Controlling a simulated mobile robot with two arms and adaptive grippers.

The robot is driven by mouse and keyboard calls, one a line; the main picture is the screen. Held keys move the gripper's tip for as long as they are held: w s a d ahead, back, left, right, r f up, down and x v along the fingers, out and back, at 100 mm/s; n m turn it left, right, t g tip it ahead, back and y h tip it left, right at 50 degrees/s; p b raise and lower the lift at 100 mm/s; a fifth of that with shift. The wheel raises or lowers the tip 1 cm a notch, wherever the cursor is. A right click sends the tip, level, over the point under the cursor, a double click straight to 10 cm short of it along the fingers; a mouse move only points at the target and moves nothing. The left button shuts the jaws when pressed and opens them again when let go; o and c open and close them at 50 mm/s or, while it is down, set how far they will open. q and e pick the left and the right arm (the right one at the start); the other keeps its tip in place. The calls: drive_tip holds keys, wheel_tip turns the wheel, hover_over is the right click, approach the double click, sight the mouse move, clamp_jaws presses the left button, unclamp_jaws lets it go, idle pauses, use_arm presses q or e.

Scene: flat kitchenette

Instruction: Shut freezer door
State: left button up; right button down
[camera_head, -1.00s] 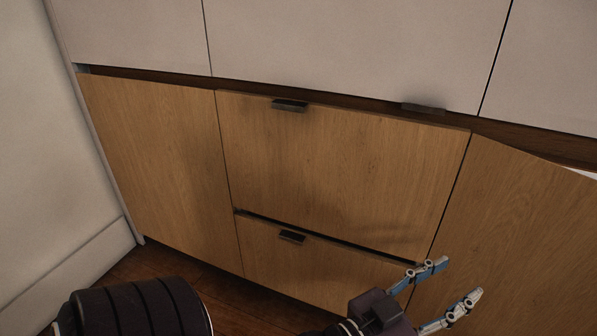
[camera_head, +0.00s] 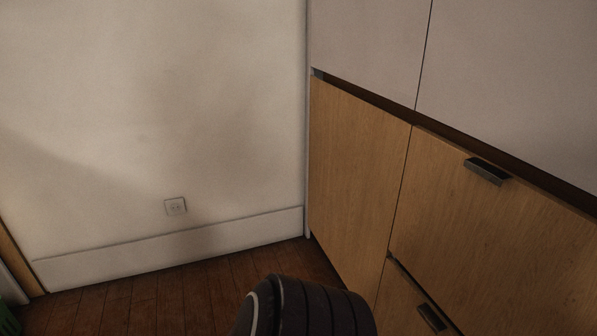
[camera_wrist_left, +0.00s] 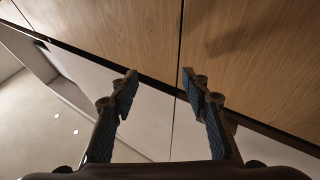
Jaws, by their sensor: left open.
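No panel in view is clearly recognisable as the freezer door. In the head view, a wooden panel (camera_head: 355,180) meets the wall, and a wooden drawer front (camera_head: 480,230) with a dark handle (camera_head: 487,171) is to its right. Both look flush. My left gripper (camera_wrist_left: 160,78) shows only in the left wrist view, its two fingers apart with nothing between them. Behind it are wooden fronts (camera_wrist_left: 245,60) and pale fronts (camera_wrist_left: 155,125), with a dark gap between. I cannot tell whether a fingertip touches them. My right gripper is not in view.
Pale upper fronts (camera_head: 370,40) run above the wooden ones. A lower dark handle (camera_head: 432,318) is near the bottom edge. The pale wall (camera_head: 150,110) has a socket (camera_head: 175,206). A green object (camera_head: 8,318) shows at bottom left.

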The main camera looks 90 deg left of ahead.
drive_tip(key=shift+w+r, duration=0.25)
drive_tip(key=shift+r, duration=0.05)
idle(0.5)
